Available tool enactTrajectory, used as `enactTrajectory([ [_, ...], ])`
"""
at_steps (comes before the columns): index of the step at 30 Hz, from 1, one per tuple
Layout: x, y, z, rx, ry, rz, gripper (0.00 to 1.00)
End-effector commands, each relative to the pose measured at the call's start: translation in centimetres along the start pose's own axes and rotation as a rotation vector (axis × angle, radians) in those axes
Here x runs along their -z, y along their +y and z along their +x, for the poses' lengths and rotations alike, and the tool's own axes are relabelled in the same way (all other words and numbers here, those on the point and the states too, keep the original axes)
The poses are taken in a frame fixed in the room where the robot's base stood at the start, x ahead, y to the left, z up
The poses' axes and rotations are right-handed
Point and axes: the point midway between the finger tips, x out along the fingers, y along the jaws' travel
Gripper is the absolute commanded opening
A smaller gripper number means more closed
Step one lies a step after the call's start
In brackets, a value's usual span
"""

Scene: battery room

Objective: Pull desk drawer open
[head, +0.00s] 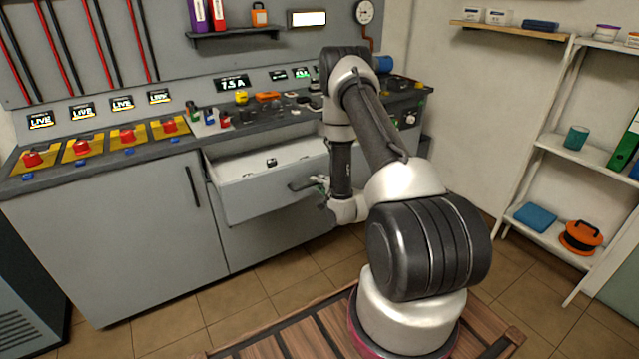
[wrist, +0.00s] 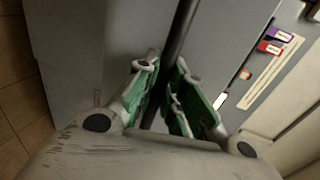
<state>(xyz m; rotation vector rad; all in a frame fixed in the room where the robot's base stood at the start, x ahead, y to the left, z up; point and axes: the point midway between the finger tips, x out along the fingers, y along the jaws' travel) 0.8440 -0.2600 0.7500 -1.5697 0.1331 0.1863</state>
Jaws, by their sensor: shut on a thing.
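The desk drawer (head: 250,197) is pulled out from the grey bench, and its light interior shows from above. A few small dark items (head: 271,162) lie inside it. Its dark bar handle (head: 300,186) is on the front face, near my gripper (head: 322,184). In the wrist view the dark handle bar (wrist: 183,28) runs between the green-padded fingers of my gripper (wrist: 164,85), which are shut on it. My arm hides the right end of the drawer in the head view.
Red emergency buttons on yellow plates (head: 125,136) line the bench top (head: 60,180) at left. A cupboard door with a vertical handle (head: 193,187) is left of the drawer. White shelves (head: 577,155) stand at right. Tiled floor (head: 235,300) is clear before the bench.

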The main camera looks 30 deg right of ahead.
Motion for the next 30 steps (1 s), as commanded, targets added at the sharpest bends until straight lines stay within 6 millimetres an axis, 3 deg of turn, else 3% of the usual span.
enactTrajectory([
  [10,0.0,0.1,0.0,-0.002,0.000,0.000,0.00],
  [12,0.0,0.1,0.0,-0.001,0.000,0.000,0.20],
  [15,0.0,0.0,0.0,-0.001,0.000,0.000,0.34],
  [25,0.0,0.0,-0.3,-0.001,0.000,0.000,0.34],
  [30,0.1,0.1,-2.6,-0.003,0.002,0.003,0.34],
])
